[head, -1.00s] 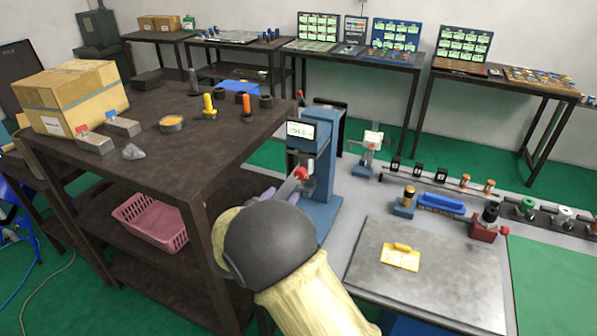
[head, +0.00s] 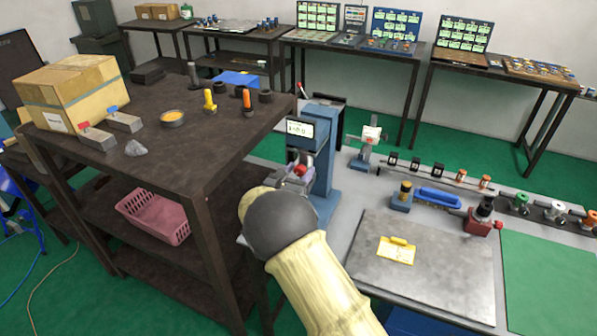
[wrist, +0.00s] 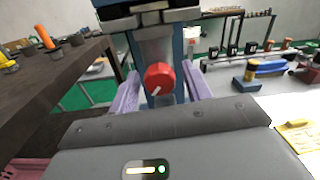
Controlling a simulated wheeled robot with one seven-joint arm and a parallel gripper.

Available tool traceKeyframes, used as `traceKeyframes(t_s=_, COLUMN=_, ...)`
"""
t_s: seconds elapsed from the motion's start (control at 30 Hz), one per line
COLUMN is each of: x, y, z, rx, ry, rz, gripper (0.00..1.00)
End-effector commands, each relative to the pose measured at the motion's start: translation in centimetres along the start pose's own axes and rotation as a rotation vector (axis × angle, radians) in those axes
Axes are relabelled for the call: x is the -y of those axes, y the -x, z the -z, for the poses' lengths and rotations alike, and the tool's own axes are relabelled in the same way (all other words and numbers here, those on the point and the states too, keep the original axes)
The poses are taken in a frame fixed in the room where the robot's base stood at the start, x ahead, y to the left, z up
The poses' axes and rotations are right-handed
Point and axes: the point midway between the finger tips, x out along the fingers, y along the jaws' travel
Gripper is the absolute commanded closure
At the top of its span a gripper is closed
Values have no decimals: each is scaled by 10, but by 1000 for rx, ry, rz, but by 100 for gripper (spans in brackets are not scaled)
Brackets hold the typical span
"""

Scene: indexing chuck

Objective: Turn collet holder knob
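A round red knob with a white line (wrist: 160,78) sits on the front of a blue machine with a small display (head: 326,165). The knob also shows in the head view (head: 299,170), partly covered by my gripper. My gripper (wrist: 160,88) is open, its two purple fingers left and right of the knob, with visible gaps on both sides. Contact is not seen. A red block with a black cylinder on top (head: 480,216) stands on the bench to the right and has a red knob of its own (head: 498,225). I cannot tell which of the two is the collet holder.
A dark shelf (head: 195,155) with a cardboard box (head: 72,92) and small parts stands close left of my arm. A grey plate (head: 430,270) with a yellow card (head: 397,251) lies on the bench at right.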

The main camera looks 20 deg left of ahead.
Motion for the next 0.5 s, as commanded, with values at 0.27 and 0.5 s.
traceKeyframes(t_s=0.27, x=0, y=0, z=0, rx=0, ry=0, rz=0, gripper=93)
traceKeyframes(t_s=0.5, x=0, y=0, z=1, rx=0, ry=7, rz=1, gripper=93)
